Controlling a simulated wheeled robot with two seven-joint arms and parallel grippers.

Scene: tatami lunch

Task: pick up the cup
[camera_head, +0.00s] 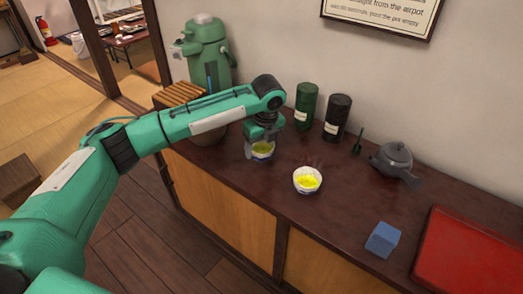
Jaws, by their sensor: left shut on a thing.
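A small cup (262,155) with a yellowish inside and a dark blue band stands at the left part of the dark cabinet top (330,225). My left gripper (261,146) comes down on it from above and is shut on it; the fingers hide part of its rim and side. A second white cup (307,184) with bright yellow contents stands a little to the right and nearer, apart from the gripper. I cannot tell whether the held cup touches the cabinet top. My right gripper is not in view.
A green airpot (205,55) stands behind my left arm. A green canister (306,105), a black canister (337,117) and a grey teapot (396,163) stand along the wall.

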